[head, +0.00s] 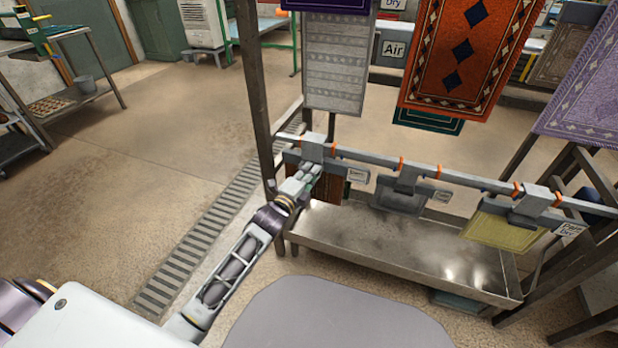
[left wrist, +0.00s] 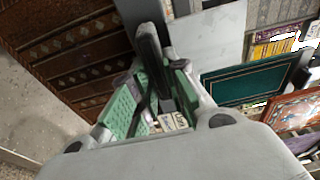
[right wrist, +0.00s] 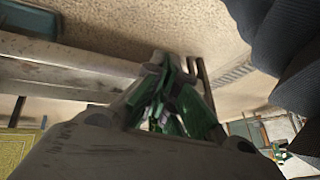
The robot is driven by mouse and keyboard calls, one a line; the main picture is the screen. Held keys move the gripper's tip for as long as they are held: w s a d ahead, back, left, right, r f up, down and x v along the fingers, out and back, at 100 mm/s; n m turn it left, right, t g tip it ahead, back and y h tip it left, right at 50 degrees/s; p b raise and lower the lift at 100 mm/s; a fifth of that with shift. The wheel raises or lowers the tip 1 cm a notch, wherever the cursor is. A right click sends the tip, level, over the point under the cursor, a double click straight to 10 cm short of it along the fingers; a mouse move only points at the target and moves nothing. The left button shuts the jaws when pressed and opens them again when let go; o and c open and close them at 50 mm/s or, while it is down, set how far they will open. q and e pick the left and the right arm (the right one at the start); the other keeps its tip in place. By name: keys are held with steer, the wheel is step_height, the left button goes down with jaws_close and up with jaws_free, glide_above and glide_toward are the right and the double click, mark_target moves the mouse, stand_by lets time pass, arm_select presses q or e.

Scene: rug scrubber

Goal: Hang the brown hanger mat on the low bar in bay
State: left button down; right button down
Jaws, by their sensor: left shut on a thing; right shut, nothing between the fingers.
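The brown hanger mat (head: 329,191) hangs below the left end of the low bar (head: 368,159) in the head view, partly hidden by my left gripper. Its patterned brown face fills the upper left of the left wrist view (left wrist: 80,62). Its grey hook (head: 313,147) is at the bar; I cannot tell whether it rests fully on it. My left gripper (head: 311,172) is shut on the mat's hanger just below the bar; its green-padded fingers show in the left wrist view (left wrist: 160,98). My right gripper (right wrist: 178,108) is shut and empty, outside the head view.
A grey mat (head: 400,200) and a yellow mat (head: 503,229) hang farther right on the same bar. A metal trough (head: 385,242) lies below. A dark post (head: 257,90) stands just left of the bar's end. Larger rugs (head: 465,58) hang above and behind.

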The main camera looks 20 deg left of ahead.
mark_target(314, 164)
arm_select(q)
steer(key=shift+w+b, duration=0.3)
steer(key=shift+w, duration=0.2)
steer(key=shift+w+b, duration=0.35)
steer(key=shift+w, duration=0.15)
steer(key=shift+w+b, duration=0.55)
steer(key=shift+w, duration=0.2)
step_height(314, 164, down, 3)
steer(key=shift+d+r, duration=0.1)
steer(key=shift+r, duration=0.1)
arm_select(e)
steer(key=shift+t+y, duration=0.3)
steer(key=shift+t, duration=0.2)
steer(key=f, duration=0.4)
steer(key=shift+w+a+f, duration=0.15)
steer(key=shift+a+f, duration=0.1)
steer(key=shift+a, duration=0.15)
steer(key=shift+w, duration=0.1)
arm_select(q)
steer(key=shift+f, duration=0.1)
arm_select(e)
steer(key=shift+w+r, duration=0.2)
